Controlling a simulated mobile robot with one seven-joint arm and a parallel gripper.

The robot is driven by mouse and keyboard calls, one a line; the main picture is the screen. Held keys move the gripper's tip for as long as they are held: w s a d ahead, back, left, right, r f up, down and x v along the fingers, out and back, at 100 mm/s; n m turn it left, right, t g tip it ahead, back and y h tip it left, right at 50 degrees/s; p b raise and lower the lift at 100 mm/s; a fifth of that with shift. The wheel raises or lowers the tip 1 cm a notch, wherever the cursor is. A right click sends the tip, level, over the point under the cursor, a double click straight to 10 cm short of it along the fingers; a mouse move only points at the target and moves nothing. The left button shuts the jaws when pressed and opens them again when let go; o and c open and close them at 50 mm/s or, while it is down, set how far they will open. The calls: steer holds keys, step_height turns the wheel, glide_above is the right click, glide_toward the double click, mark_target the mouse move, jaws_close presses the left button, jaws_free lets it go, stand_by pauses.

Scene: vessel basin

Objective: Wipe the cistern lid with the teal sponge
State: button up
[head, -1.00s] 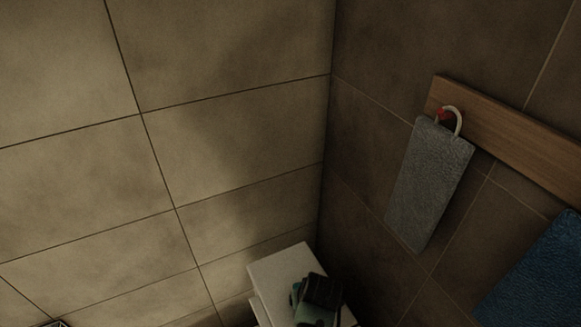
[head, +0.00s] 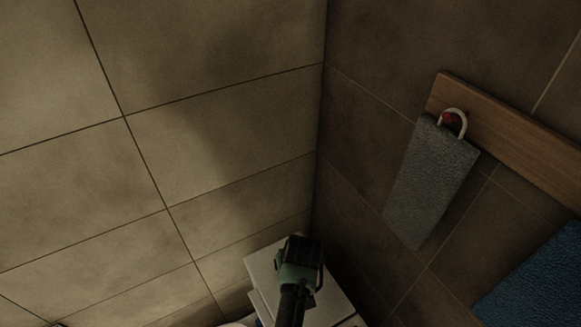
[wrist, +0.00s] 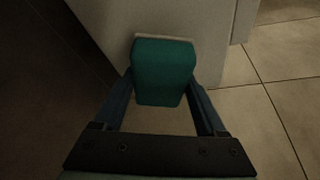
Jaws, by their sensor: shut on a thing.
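The white cistern lid (head: 261,268) shows at the bottom centre of the head view, in the corner of the two walls. My gripper (head: 301,248) is over the lid, covering part of it. In the wrist view my gripper (wrist: 163,88) is shut on the teal sponge (wrist: 163,70), which sits between the two blue fingers. The sponge cannot be made out clearly in the head view, where the gripper covers it. A pale surface lies just beyond the sponge in the wrist view; whether the sponge touches it I cannot tell.
A wooden rail (head: 510,135) on the right wall carries a grey towel (head: 432,180) on a hook. A blue towel (head: 540,280) hangs at the lower right. Tiled walls close in behind and right of the cistern. Pale floor tiles (wrist: 285,65) show in the wrist view.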

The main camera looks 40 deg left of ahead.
steer(key=shift+r+p, duration=1.7)
steer(key=shift+r, duration=0.7)
